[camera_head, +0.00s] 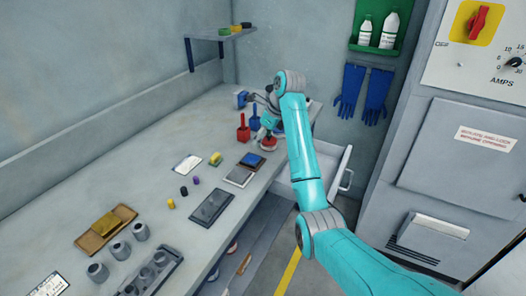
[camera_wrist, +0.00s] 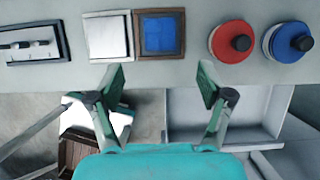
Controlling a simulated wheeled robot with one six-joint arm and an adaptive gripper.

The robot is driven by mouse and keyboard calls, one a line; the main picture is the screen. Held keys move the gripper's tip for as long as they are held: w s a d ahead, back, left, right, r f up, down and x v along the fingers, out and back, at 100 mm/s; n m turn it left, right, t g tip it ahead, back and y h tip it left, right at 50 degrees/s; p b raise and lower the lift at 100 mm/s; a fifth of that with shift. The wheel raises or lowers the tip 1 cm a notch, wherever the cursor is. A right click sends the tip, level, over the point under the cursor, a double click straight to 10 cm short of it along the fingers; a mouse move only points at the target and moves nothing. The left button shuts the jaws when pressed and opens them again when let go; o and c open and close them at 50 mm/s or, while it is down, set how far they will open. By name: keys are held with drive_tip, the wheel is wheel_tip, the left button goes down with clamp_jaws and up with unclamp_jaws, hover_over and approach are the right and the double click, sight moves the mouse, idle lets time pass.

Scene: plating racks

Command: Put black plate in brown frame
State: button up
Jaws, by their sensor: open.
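My gripper (camera_wrist: 160,82) is open and empty in the wrist view, its fingers spread beside the bench edge. A brown frame (camera_wrist: 174,13) with a blue plate in it lies just beyond the fingers; it also shows in the head view (camera_head: 251,160). Another brown frame (camera_head: 90,241) lies at the bench's near left with a yellow-brown plate on it. A dark rectangular piece (camera_head: 211,207) lies near the front edge; the wrist view shows its dark rim and lighter inside (camera_wrist: 35,43). I cannot tell whether it is the black plate.
A silver-grey plate (camera_wrist: 105,37) lies beside the blue one. Red (camera_wrist: 232,42) and blue (camera_wrist: 288,42) round handled pieces stand to the right. An open drawer (camera_head: 322,170) juts out below the bench. Grey cylinders (camera_head: 120,250) stand at the near left.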

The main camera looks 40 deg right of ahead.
drive_tip(key=shift+s+d+r, duration=0.1)
drive_tip(key=shift+s+r, duration=0.15)
drive_tip(key=shift+r, duration=0.4)
